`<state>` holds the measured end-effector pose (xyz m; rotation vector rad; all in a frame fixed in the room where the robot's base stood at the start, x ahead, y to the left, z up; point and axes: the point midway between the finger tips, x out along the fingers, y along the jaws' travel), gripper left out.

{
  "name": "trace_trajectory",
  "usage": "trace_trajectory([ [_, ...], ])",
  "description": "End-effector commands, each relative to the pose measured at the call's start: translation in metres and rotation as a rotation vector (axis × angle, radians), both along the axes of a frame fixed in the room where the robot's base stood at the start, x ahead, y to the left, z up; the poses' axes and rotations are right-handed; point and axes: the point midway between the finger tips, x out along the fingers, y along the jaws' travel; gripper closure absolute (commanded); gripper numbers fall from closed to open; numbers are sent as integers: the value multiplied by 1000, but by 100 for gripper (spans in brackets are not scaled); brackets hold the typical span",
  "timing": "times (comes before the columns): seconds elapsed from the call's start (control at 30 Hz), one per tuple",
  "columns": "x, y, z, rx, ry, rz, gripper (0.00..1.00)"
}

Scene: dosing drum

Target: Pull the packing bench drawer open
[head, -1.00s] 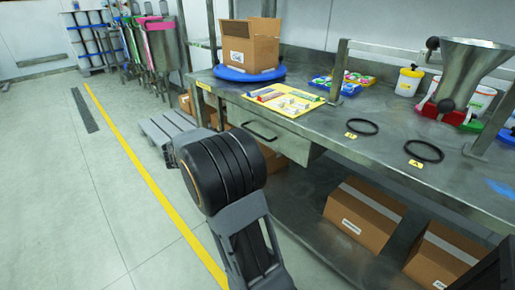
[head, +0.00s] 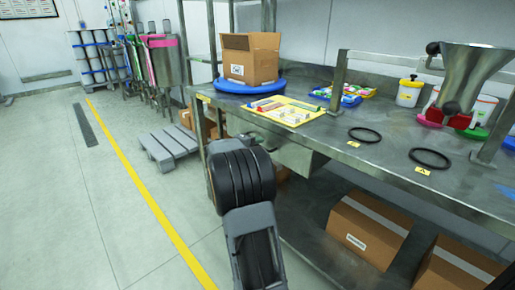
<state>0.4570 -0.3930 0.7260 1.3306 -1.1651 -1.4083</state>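The packing bench (head: 385,155) is a grey metal table along the right. Its grey drawer (head: 297,158) hangs under the top, below the yellow board. My dark arm stands in front of it and hides most of the drawer front and its handle. The part of the drawer that shows appears shut, level under the bench edge. The end of my arm is behind its own thick black joint, by the drawer front. My gripper's fingers do not show, so I cannot see whether they touch the handle.
On the bench are an open carton (head: 250,60) on a blue turntable (head: 248,86), a yellow board (head: 286,110), two black rings (head: 365,135) and a steel hopper (head: 474,75). Cartons (head: 368,228) lie on the lower shelf. A grey pallet (head: 170,147) and open floor are left.

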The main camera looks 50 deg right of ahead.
Motion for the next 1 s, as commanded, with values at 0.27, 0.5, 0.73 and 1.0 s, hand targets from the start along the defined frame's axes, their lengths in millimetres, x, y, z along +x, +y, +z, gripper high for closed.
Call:
trace_trajectory([
  [0.27,-1,-4,-1,1,0,0,64],
  [0.5,0,-4,-1,1,0,0,76],
  [0.73,0,-4,-1,1,0,0,98],
  [1.0,0,-4,-1,1,0,0,100],
])
